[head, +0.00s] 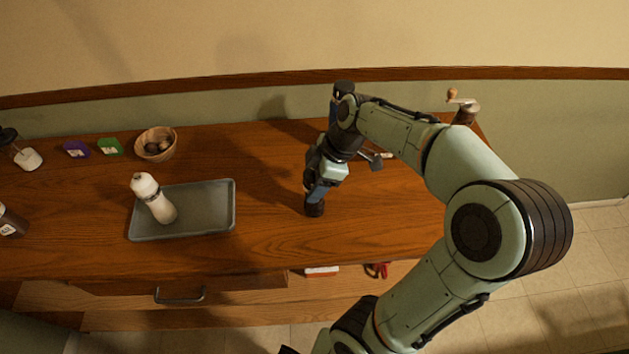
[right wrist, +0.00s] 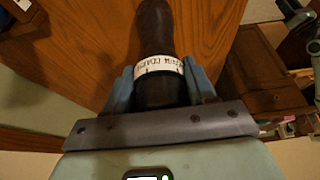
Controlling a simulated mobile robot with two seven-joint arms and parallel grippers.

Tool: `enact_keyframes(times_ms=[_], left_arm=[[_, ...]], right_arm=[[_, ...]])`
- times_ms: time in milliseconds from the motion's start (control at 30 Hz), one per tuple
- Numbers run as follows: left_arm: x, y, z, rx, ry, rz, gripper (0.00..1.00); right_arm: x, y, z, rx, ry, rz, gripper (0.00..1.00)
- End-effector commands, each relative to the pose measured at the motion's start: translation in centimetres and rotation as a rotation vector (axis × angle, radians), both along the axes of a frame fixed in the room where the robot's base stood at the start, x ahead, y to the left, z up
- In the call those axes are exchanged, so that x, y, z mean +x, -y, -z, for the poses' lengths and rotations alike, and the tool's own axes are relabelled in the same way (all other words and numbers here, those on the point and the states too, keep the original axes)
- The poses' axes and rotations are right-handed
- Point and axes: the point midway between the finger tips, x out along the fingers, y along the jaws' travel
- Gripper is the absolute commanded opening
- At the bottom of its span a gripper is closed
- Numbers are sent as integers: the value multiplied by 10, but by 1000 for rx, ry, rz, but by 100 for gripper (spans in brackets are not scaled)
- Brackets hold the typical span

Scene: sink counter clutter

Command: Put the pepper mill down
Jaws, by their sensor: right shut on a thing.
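The pepper mill is dark brown with a white lettered band; in the right wrist view the mill (right wrist: 158,32) sits between the two blue fingers. My right gripper (right wrist: 155,85) is shut on it around the band. In the head view my right gripper (head: 318,190) points down over the middle of the counter, and the dark end of the mill (head: 314,210) shows below the fingers. I cannot tell whether the mill touches the wood. My left gripper is not in view.
A grey tray (head: 215,213) holds a white bottle (head: 155,198), left of the gripper. A bowl (head: 155,144), green packet (head: 110,147) and purple packet (head: 76,149) stand behind. A crank grinder (head: 464,108) is at the back right. An open drawer (head: 345,284) juts from the front. Wood around the mill is clear.

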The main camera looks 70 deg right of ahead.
Motion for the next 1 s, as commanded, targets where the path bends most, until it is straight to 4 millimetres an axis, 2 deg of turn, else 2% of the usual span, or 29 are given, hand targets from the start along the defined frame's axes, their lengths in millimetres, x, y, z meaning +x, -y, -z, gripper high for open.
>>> enact_keyframes(times_ms=[367,400,467,833,1000], left_arm=[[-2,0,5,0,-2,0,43],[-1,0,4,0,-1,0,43],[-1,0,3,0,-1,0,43],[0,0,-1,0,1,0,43],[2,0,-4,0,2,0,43]], right_arm=[[0,0,3,-1,1,-1,0],[0,0,3,-1,0,0,65],[0,0,3,-1,0,0,81],[0,0,-2,0,1,0,81],[-8,5,-26,-4,6,0,81]])
